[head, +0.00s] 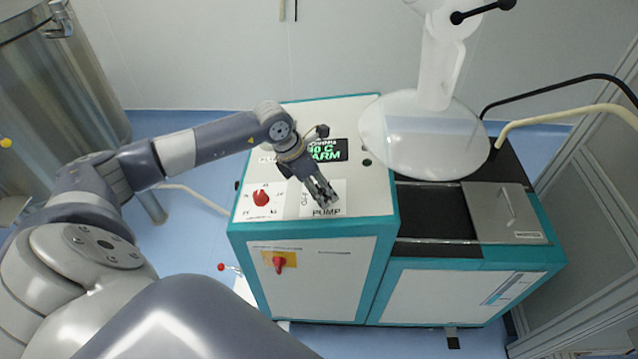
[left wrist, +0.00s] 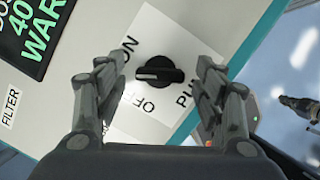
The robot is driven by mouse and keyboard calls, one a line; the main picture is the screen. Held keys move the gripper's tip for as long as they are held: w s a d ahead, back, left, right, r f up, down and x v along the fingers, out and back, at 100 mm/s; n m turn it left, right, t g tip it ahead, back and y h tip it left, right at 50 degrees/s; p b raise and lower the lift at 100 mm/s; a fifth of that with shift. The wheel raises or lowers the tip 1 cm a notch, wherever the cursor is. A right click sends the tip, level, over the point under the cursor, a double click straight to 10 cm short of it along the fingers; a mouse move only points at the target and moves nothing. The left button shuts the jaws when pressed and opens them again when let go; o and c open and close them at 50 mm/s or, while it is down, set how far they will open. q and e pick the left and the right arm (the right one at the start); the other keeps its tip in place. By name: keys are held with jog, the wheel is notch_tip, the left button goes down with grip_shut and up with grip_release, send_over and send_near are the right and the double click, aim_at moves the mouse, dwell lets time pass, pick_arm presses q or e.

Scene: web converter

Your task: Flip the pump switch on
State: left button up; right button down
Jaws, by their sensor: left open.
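The pump switch is a black rotary knob (left wrist: 158,75) on a white plate with ON, OFF and PUMP lettering, seen in the left wrist view. In the head view its plate (head: 336,190) shows on the cabinet top, but the knob is hidden behind my left gripper (head: 327,196). My left gripper also shows in the left wrist view (left wrist: 160,85). Its two fingers are apart, one on each side of the knob, with nothing between them that they grip. I cannot tell exactly how high the fingertips are above the plate. My right gripper is not in view.
A red knob (head: 261,198) sits left of the pump plate, and a red switch (head: 278,264) is on the cabinet front. A green-lettered display (head: 327,150) lies behind the gripper. A round clear vessel (head: 424,140) stands to the right, with hoses beyond it.

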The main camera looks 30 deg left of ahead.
pick_arm(q)
jog(key=shift+f, duration=0.15)
jog(key=c, duration=1.1)
jog(key=shift+o, duration=0.2)
